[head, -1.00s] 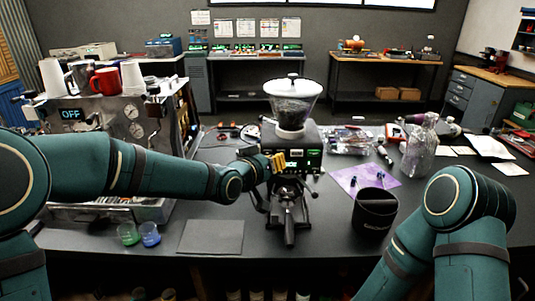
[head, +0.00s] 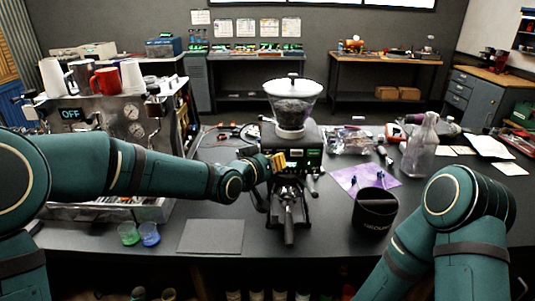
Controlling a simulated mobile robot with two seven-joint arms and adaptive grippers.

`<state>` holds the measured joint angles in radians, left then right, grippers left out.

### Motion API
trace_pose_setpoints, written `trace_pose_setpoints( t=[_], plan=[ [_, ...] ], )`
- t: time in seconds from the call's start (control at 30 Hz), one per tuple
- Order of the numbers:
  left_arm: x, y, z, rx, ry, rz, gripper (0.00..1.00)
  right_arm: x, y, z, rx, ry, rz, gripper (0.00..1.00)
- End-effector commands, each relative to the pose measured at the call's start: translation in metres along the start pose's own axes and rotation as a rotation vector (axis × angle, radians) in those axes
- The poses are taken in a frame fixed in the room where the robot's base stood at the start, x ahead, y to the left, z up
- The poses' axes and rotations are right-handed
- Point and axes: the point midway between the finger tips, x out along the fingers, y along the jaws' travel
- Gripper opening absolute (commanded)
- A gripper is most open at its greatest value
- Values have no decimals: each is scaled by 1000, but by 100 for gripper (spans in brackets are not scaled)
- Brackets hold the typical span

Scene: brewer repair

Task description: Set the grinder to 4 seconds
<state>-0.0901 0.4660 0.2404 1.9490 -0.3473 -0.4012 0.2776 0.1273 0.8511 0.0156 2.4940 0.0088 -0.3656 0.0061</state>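The grinder (head: 308,138) stands in the middle of the dark table, with a clear hopper (head: 293,103) of dark beans on top. Its front has a panel (head: 302,158) with green lit displays, too small to read. A portafilter (head: 288,205) sits at its front under the panel. My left gripper (head: 277,163) is at the left edge of the panel, its yellowish fingertips close to the front face. I cannot tell whether they touch it or whether they are open. My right arm is bent at the lower right, and its gripper is out of view.
An espresso machine (head: 95,130) with a display reading OFF stands at left, with cups on top. A black knock bin (head: 375,211), a purple cloth (head: 349,178) and a glass bottle (head: 421,147) are right of the grinder. A grey mat (head: 211,236) lies in front.

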Motion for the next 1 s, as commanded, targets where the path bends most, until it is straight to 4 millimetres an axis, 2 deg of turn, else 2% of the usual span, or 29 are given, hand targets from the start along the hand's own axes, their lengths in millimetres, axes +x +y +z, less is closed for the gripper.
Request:
trace_pose_setpoints(
  t=[1.0],
  plan=[
    [8, -4, -4, 0, 0, 0, 0, 4, 1, 0, 0, 0, 0, 47]
  ],
)
